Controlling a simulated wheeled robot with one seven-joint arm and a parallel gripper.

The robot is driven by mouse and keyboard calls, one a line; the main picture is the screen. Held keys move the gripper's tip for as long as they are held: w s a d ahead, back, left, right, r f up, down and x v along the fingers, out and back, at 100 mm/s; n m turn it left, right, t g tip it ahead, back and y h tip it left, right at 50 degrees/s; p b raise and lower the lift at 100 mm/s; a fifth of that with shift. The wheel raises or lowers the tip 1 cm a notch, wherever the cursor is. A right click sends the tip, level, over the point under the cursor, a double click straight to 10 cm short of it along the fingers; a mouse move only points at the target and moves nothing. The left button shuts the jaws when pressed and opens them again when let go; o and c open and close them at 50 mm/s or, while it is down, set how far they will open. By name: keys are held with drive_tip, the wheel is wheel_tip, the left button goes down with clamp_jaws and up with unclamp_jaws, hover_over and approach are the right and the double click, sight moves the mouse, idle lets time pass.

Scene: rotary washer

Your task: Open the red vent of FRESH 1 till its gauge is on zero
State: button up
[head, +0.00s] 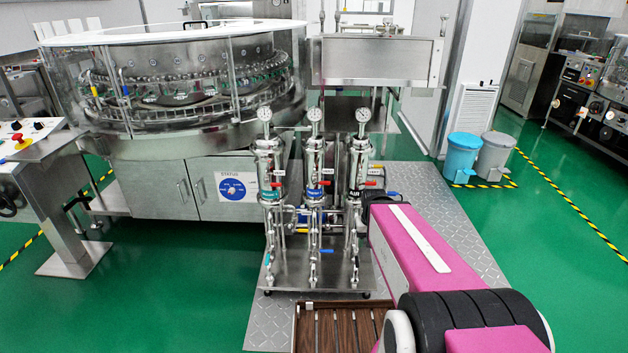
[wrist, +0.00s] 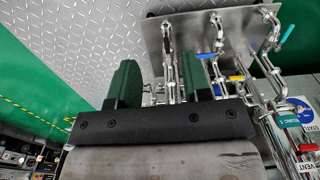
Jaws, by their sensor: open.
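Three upright steel filter housings stand on a skid in the head view, with teal, blue and black bands. The middle one, with the blue band (head: 315,192), seems to be FRESH 1, but its lettering is too small to be sure. A red vent handle (head: 325,183) sits at its right side. Its round gauge (head: 315,114) is on top; the needle cannot be read. My gripper (wrist: 160,82) is open and empty in the wrist view, its green fingers wide apart, low near the skid pipework. I cannot make it out in the head view.
The teal-banded housing (head: 269,194) and black-banded housing (head: 357,192) stand on either side, each with its own red handle and gauge. A teal label ending in 1 (wrist: 288,121) shows in the wrist view, near pipes and coloured lower valve handles. The rotary washer (head: 180,85) stands behind.

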drive_tip(key=shift+w, duration=0.1)
drive_tip(key=w+f+n+h, duration=0.25)
drive_tip(key=w+h, duration=0.25)
drive_tip(key=w, duration=0.3)
drive_tip(key=n+t+h, duration=0.6)
drive_tip(key=t+h, duration=0.2)
drive_tip(key=t, duration=0.4)
approach(324, 184)
drive_tip(key=x, duration=1)
drive_tip(key=shift+w+d, duration=0.3)
clamp_jaws()
